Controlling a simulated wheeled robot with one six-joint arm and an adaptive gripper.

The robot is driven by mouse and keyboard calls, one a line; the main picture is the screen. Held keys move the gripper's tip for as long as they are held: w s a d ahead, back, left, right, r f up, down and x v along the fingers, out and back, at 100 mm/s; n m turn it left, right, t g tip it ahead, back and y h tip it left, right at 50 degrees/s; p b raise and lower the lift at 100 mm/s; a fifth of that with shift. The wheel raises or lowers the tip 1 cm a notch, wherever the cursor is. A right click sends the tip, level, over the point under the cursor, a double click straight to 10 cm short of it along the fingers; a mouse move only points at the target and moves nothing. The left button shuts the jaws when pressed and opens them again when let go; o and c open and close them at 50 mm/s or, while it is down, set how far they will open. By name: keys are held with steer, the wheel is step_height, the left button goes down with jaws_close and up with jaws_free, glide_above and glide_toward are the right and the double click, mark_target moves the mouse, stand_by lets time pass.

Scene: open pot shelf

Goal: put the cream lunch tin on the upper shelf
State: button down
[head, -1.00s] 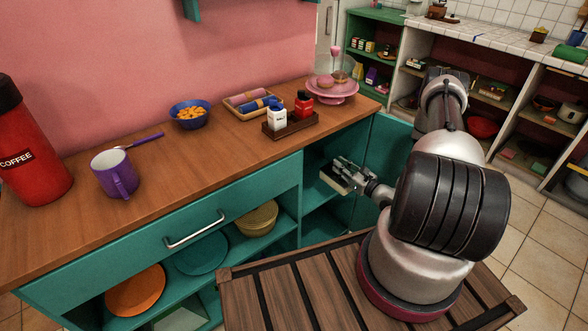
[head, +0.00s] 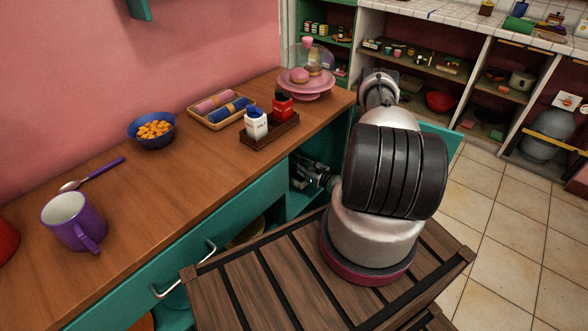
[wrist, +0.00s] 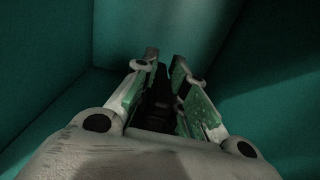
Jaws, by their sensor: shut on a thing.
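My gripper (head: 312,172) reaches into the open bay of the teal cabinet (head: 215,228), under the wooden counter. In the wrist view my gripper's two fingers (wrist: 165,82) point forward, with a narrow dark gap between them. The cream lunch tin cannot be made out now; a pale flat thing showed at the jaws one second ago, and the jaws are shut on it. Teal panels (wrist: 50,55) surround the fingers in the wrist view. The upper shelf cannot be told apart there, and the counter and my arm hide most of the bay.
On the counter stand a purple mug (head: 75,222), a blue bowl (head: 153,131), a tray of rolled cloths (head: 221,108), a shaker rack (head: 270,132) and a pink cake stand (head: 306,85). The drawer handle (head: 184,270) sticks out. Tiled floor (head: 490,215) lies open at right.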

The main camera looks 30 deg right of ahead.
steer(key=shift+f, duration=1.5)
steer(key=shift+f, duration=0.15)
steer(key=c, duration=1.5)
jaws_free()
steer(key=shift+o, duration=0.2)
steer(key=v, duration=1.2)
